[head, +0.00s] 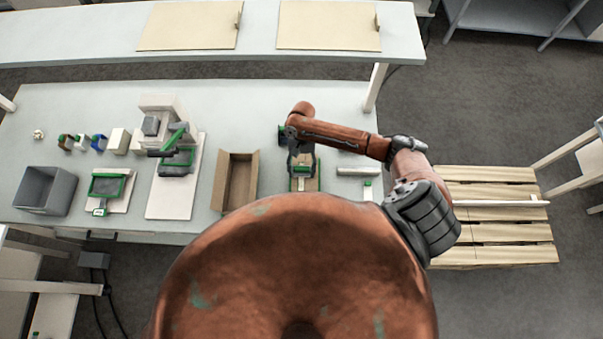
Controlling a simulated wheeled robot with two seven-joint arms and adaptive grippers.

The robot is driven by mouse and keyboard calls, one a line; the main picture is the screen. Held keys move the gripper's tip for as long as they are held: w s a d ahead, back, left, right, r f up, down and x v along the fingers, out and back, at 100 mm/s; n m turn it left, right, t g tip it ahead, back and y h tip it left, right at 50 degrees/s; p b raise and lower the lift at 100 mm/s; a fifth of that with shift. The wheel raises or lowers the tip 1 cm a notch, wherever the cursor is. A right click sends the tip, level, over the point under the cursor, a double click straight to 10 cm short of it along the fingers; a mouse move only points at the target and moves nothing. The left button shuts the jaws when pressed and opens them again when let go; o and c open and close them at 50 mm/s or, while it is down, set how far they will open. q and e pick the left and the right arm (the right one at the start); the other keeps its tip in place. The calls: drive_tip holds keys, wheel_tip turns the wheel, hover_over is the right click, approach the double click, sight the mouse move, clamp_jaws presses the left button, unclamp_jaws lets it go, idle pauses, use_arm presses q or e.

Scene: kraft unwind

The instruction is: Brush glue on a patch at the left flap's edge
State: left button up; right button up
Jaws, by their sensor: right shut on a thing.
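An open brown cardboard box (238,184) stands on the pale workbench, left of my right gripper. Its left side (222,178) shows as a lighter strip; I cannot make out any glue on it. My right arm reaches over the bench from the right. My right gripper (302,160) is right of the box and apart from it, above a small tan holder with green parts (305,183). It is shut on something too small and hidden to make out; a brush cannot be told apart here. My left gripper is not in view.
A white press-like device (172,190), a green-framed pad (108,186) and a grey bin (47,190) stand left. A raised shelf (80,38) runs behind. A wooden pallet (490,190) is right.

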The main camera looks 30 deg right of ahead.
sight(302, 163)
drive_tip(key=shift+w+d, duration=0.45)
drive_tip(key=shift+w, duration=0.3)
drive_tip(key=shift+w+d, duration=0.4)
drive_tip(key=shift+w, duration=0.3)
drive_tip(key=shift+r, duration=2.95)
